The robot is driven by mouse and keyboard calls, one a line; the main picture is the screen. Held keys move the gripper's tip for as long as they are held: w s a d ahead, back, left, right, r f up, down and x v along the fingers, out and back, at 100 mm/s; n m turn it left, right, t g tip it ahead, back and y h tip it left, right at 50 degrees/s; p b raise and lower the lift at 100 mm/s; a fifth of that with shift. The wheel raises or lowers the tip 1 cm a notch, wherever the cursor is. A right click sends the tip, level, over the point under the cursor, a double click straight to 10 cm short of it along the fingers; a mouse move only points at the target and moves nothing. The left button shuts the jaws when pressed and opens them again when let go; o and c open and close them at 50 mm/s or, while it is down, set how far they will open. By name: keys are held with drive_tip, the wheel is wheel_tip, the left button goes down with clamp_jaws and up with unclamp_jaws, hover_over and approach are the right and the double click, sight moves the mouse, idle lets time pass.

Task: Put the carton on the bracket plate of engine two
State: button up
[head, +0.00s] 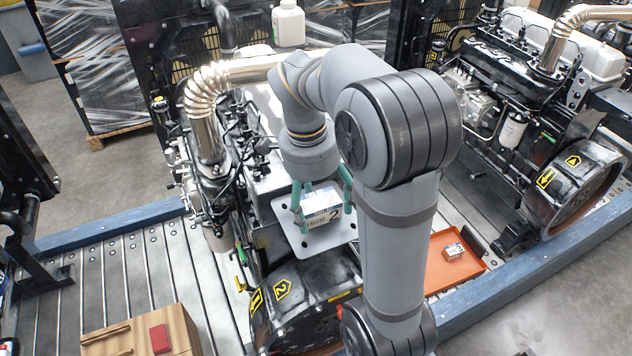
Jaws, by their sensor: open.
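A small white and blue carton (322,201) is at the light grey bracket plate (284,238) of the engine marked 2 (282,290). It looks upright and seems to rest on the plate, though any gap under it is hard to judge. A label reading "ENGINE 2" shows at its lower front. My gripper (324,204) points down from above with its green fingers open, one on each side of the carton. I cannot tell whether either finger touches it. The plate's right part is partly hidden by my arm.
An orange tray (478,262) holds another small box (454,252). A shiny exhaust pipe (205,110) rises left of my arm. A white bottle (288,24) stands behind. Another engine (520,110) is at right.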

sight(313, 206)
wheel_tip(313, 206, up, 11)
drive_tip(key=a+p, duration=0.1)
drive_tip(key=shift+s+p, duration=0.3)
drive_tip(key=shift+p, duration=0.05)
